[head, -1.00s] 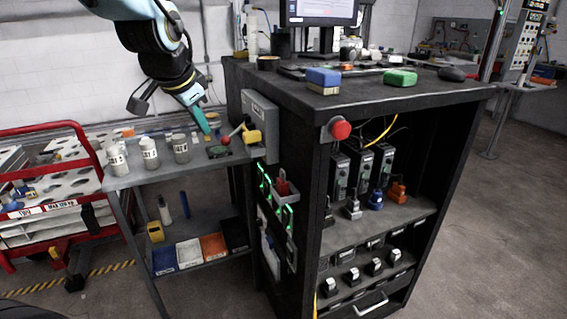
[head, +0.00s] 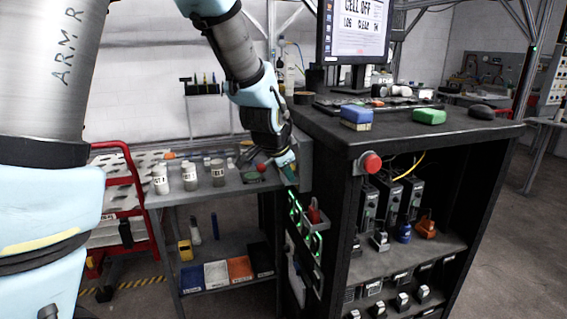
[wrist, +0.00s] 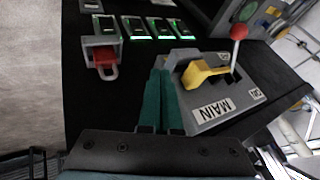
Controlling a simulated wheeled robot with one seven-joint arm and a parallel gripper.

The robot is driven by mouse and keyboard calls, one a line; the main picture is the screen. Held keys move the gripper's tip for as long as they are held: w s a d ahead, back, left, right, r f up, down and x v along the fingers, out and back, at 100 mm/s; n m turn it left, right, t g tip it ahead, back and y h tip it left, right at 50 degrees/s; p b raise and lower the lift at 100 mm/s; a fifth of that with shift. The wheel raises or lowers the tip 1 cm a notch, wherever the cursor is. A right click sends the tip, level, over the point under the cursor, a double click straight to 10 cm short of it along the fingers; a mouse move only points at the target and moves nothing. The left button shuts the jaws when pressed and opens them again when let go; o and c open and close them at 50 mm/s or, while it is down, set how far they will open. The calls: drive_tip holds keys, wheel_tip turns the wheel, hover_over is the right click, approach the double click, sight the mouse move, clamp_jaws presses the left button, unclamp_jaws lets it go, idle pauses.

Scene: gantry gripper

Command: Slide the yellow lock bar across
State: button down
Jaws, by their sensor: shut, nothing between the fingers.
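The yellow lock bar (wrist: 205,73) sits on the grey switch box (wrist: 255,80), beside a lever with a red ball (wrist: 239,32), in the wrist view. The box carries a "MAIN" label. My gripper (wrist: 161,75) has its teal fingers shut together with nothing between them. In the wrist view the fingertips are just left of the grey box and the yellow bar, apart from the bar; I cannot tell whether they touch the box. In the head view my gripper (head: 288,166) is at the cabinet's left side, and my wrist hides the yellow bar there.
A red padlock-like piece (wrist: 104,59) and green-lit slots (wrist: 158,28) are on the same cabinet side. White jars (head: 189,177) stand on the side shelf to the left. The black cabinet top (head: 400,133) holds a blue-yellow block (head: 356,117) and a green block (head: 429,116).

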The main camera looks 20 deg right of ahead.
drive_tip(key=w, duration=0.2)
drive_tip(key=w+p, duration=0.1)
drive_tip(key=w, duration=0.1)
drive_tip(key=shift+d+r, duration=0.15)
drive_tip(key=shift+r, duration=0.05)
drive_tip(key=w, duration=0.4)
drive_tip(key=shift+w+d, duration=0.25)
drive_tip(key=shift+w, duration=0.1)
drive_tip(key=shift+r, duration=0.1)
